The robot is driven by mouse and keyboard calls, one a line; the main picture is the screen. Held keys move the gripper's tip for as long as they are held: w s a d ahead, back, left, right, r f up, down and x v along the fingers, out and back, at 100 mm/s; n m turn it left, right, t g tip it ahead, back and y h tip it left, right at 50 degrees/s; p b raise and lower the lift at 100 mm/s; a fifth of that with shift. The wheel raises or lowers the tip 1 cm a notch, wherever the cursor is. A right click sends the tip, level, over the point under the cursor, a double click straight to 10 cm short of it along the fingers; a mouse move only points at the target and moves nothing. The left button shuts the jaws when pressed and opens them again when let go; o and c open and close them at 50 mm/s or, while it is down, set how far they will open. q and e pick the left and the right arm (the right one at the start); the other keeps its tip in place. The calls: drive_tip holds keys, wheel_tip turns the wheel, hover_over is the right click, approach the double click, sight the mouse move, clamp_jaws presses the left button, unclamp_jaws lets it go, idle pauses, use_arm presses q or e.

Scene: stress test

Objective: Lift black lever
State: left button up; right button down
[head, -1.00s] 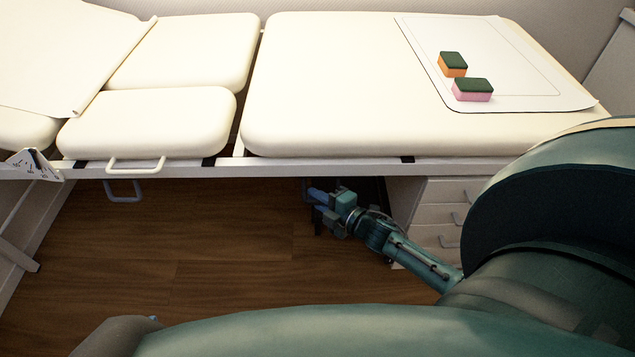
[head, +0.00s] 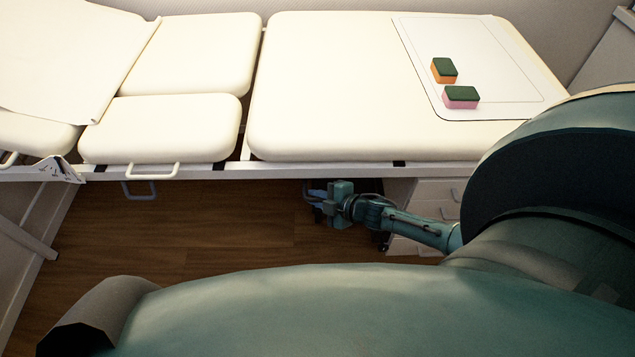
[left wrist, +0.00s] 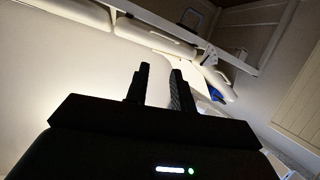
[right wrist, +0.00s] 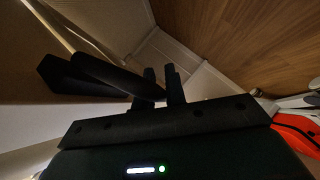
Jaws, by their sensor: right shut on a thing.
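The black lever (right wrist: 95,76) shows in the right wrist view as a dark bar with a wide, angular end at the left. Its narrow end reaches between the fingers of my right gripper (right wrist: 161,86), which is shut on it. In the head view my right gripper (head: 320,200) is under the front edge of the treatment table (head: 310,172); the lever cannot be made out there. My left gripper (left wrist: 158,88) shows in the left wrist view, its two fingers apart with nothing between them. It is not visible in the head view.
An orange sponge (head: 443,75) and a pink sponge (head: 460,102) lie on a white sheet on the table. A white drawer cabinet (head: 432,192) stands under the table, right of my right gripper. Wooden floor (head: 240,235) is clear left of it.

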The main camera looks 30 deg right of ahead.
drive_tip(key=c, duration=1.7)
unclamp_jaws()
drive_tip(key=shift+s+r, duration=0.1)
